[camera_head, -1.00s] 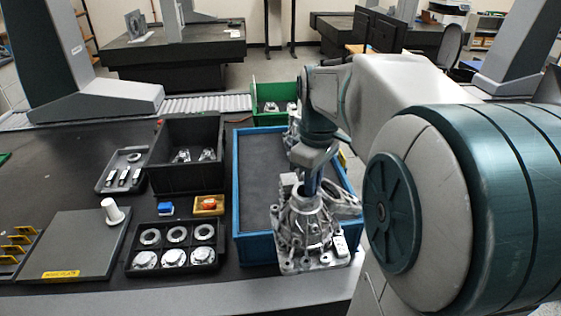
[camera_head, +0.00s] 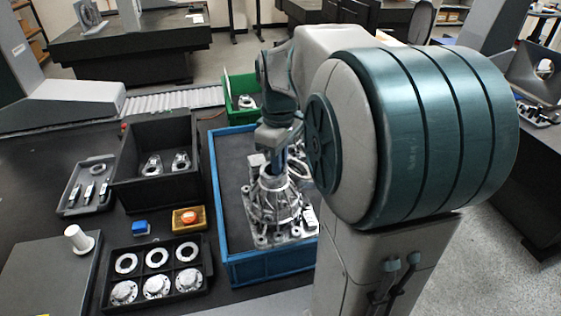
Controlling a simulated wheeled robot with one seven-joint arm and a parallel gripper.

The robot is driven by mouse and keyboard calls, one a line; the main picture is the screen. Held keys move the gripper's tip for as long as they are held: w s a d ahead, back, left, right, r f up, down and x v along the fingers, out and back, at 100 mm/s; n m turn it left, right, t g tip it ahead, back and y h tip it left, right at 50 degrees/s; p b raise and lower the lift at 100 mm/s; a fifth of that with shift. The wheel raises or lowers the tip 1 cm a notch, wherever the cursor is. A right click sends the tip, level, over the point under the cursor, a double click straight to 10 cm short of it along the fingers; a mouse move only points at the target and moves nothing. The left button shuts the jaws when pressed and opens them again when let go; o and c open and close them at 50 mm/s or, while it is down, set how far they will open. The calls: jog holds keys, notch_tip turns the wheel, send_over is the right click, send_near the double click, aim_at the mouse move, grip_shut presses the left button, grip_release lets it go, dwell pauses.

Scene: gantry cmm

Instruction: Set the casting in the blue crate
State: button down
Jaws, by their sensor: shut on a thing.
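The casting (camera_head: 274,208) is a grey, ribbed metal housing with a wide flanged base. It stands upright within the outline of the blue crate (camera_head: 268,262), near its front right corner. I cannot tell whether its base touches the crate floor. My gripper (camera_head: 277,170) points down and is shut on the top of the casting; its fingertips are mostly hidden. More grey metal shows just behind the casting at the right, partly hidden by my arm. The left and middle of the crate floor are bare.
A black bin (camera_head: 156,160) with metal parts stands left of the crate. A black divided tray (camera_head: 155,273) of rings and flanges, a small yellow tray (camera_head: 188,219) and a blue block (camera_head: 141,227) lie close by. A green crate (camera_head: 240,89) stands behind.

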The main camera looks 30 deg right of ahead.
jog(key=w+d+f+p, duration=0.1)
jog(key=w+f+p, duration=0.1)
jog(key=w+f, duration=0.7)
jog(key=shift+w, duration=0.15)
dwell(0.5)
jog(key=shift+d+f, duration=0.1)
jog(key=shift+f, duration=0.05)
jog(key=c, duration=1.9)
grip_release()
jog(key=shift+f, duration=0.25)
jog(key=o, duration=0.4)
